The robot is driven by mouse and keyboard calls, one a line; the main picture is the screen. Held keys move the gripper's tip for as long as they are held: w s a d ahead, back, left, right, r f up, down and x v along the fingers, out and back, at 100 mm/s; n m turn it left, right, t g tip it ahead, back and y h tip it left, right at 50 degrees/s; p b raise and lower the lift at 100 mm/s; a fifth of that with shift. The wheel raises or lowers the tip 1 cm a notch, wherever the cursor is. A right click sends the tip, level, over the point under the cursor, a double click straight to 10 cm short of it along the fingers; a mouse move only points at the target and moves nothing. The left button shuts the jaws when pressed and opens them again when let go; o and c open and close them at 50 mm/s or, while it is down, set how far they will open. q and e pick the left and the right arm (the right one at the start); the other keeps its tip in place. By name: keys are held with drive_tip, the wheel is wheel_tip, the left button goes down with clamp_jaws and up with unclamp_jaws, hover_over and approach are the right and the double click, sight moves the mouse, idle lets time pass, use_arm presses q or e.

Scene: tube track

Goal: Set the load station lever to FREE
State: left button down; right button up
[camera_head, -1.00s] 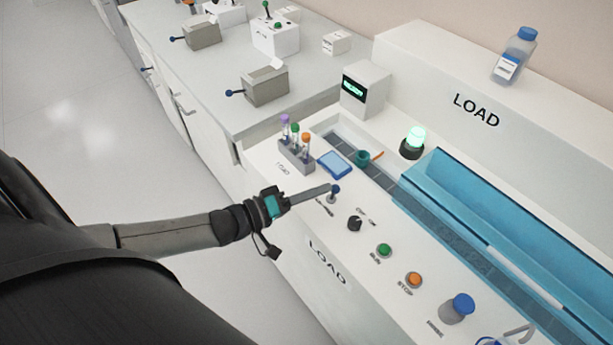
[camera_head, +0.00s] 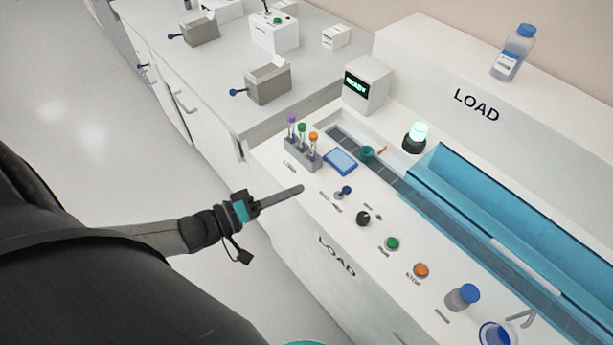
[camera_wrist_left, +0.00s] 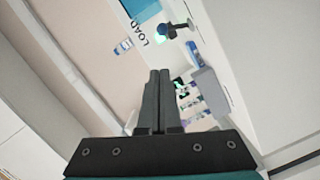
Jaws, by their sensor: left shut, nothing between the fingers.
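The load station (camera_head: 300,225) is a white console with LOAD on its front and back. Its small lever (camera_head: 346,190) has a blue ball knob and stands on the top panel between the tube rack and the black knob. The labels beside the lever are too small to read. My left gripper (camera_head: 300,188) is shut and empty, its fingertips left of the lever and apart from it. In the left wrist view the shut fingers (camera_wrist_left: 160,75) show, with the blue-knobbed lever (camera_wrist_left: 190,22) beyond them at the upper right. My right gripper is not in view.
A black knob (camera_head: 363,219), green button (camera_head: 392,243) and orange button (camera_head: 421,270) follow along the panel. A rack with several tubes (camera_head: 303,154) and a blue-framed pad (camera_head: 340,161) stand behind the lever. The display box (camera_head: 366,85) reads READY. Open floor lies left.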

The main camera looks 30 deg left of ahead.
use_arm(q)
drive_tip(key=shift+v, duration=2.25)
drive_tip(key=shift+a+f, duration=0.1)
drive_tip(key=shift+f, duration=0.05)
drive_tip(key=s+a+f+m+g+y, duration=0.25)
drive_tip(key=s+f+y, duration=0.2)
drive_tip(key=f, duration=0.75)
drive_tip(key=s+a+f+m+g+y, duration=0.15)
drive_tip(key=s+f+g+y, duration=0.3)
drive_tip(key=f, duration=0.85)
drive_tip(key=s+d+f+m+g, duration=0.2)
drive_tip(key=s+d+f+g, duration=0.1)
drive_tip(key=s, duration=0.6)
drive_tip(key=s+d+f+m+g, duration=0.3)
drive_tip(key=s+d+f, duration=0.3)
drive_tip(key=s+d, duration=0.1)
drive_tip(key=shift+s+f+g, duration=0.25)
drive_tip(key=shift+s+g, duration=0.05)
drive_tip(key=shift+s, duration=0.6)
